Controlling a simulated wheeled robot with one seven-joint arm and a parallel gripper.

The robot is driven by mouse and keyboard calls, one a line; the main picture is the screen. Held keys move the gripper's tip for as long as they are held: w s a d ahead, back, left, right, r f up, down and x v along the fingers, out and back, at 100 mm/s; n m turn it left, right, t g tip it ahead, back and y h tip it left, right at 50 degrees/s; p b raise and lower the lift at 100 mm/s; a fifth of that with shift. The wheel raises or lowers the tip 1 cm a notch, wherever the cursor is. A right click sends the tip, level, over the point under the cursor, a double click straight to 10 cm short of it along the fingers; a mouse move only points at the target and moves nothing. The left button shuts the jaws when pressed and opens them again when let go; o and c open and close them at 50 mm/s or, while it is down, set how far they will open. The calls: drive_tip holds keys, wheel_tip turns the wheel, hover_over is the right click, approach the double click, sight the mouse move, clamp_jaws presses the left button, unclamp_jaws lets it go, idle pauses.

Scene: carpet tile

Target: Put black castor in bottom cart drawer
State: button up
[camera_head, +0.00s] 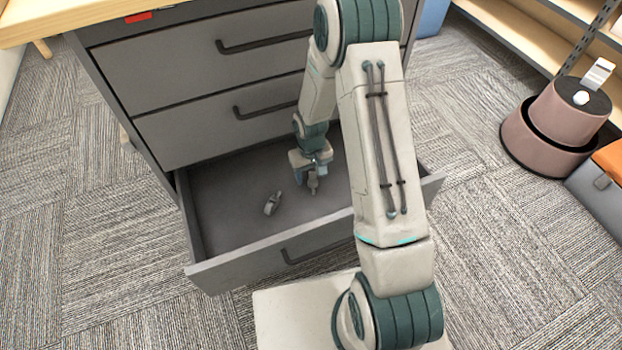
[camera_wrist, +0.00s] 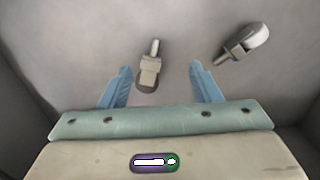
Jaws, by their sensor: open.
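The bottom drawer (camera_head: 222,208) of the grey cart (camera_head: 150,70) is pulled open. My gripper (camera_head: 312,178) is down inside it; its blue fingers are spread apart in the wrist view (camera_wrist: 160,68). A small castor with a metal stem and a dark wheel (camera_wrist: 148,72) shows between the fingers, with a gap on each side. In the head view this castor (camera_head: 313,187) shows just below my gripper. A second castor with a grey wheel (camera_wrist: 246,42) lies on the drawer floor outside the right finger; it also shows in the head view (camera_head: 272,203).
Two closed drawers (camera_head: 215,75) are above the open one, under a wooden top (camera_head: 60,18). The drawer's walls stand close around my gripper. A round pinkish stool-like object (camera_head: 555,130) and shelving (camera_head: 545,35) are at the right. Carpet at left is clear.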

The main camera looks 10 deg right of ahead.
drive_tip(key=s+d+r+m+p, duration=0.1)
drive_tip(key=s+r, duration=0.3)
drive_tip(key=r, duration=0.6)
drive_tip(key=s+d+r, duration=0.1)
drive_tip(key=s+r, duration=0.2)
drive_tip(key=r, duration=0.7)
drive_tip(key=s+r+m+t, duration=0.1)
drive_tip(key=s+r, duration=0.8)
drive_tip(key=s, duration=0.4)
drive_tip(key=shift+s+d+r, duration=0.25)
drive_tip(key=shift+d, duration=0.1)
